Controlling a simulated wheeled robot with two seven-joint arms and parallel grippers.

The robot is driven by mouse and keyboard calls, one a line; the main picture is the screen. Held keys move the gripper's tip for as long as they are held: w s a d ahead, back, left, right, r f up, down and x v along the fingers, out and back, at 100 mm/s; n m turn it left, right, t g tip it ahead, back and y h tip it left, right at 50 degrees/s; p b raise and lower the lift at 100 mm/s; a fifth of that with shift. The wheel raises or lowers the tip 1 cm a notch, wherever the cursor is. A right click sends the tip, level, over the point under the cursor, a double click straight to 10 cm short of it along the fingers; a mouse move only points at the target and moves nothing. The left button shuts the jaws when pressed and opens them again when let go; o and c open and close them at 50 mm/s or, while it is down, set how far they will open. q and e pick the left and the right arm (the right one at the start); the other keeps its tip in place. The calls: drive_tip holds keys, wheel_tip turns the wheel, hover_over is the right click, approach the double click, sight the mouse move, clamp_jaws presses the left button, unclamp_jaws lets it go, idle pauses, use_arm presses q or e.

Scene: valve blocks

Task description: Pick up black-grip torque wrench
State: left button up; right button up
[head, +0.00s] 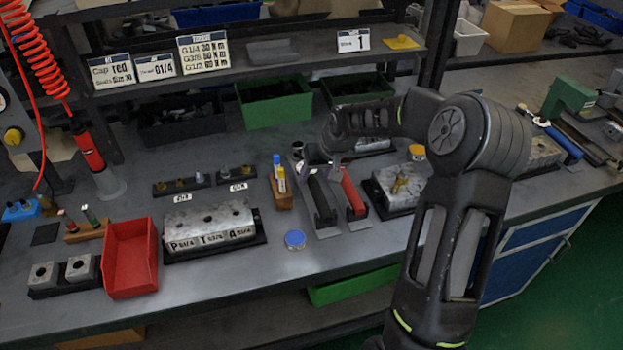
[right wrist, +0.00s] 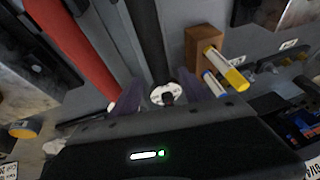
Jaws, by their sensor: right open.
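The black-grip torque wrench (head: 322,196) lies in a holder on the bench, beside the red-grip wrench (head: 352,193). In the right wrist view the black wrench (right wrist: 150,40) runs down to a round pale head (right wrist: 167,94). My right gripper (head: 314,160) is at the far end of the black wrench in the head view. In the right wrist view its purple fingertips (right wrist: 160,92) are open on either side of the wrench's head end. I cannot tell whether they touch it. My left gripper is not in view.
A wooden block with yellow and blue markers (head: 281,190) stands close to the left of the wrenches. A valve block (head: 212,226) and a red tray (head: 131,257) are further left. Another valve block (head: 400,187) is to the right. A blue cap (head: 294,240) lies on the front bench.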

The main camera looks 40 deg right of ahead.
sight(314, 178)
drive_tip(key=x, duration=0.4)
drive_tip(key=shift+f+p, duration=0.1)
drive_tip(key=shift+p, duration=0.3)
clamp_jaws()
idle(0.5)
idle(0.4)
drive_tip(key=shift+w, duration=0.1)
idle(0.4)
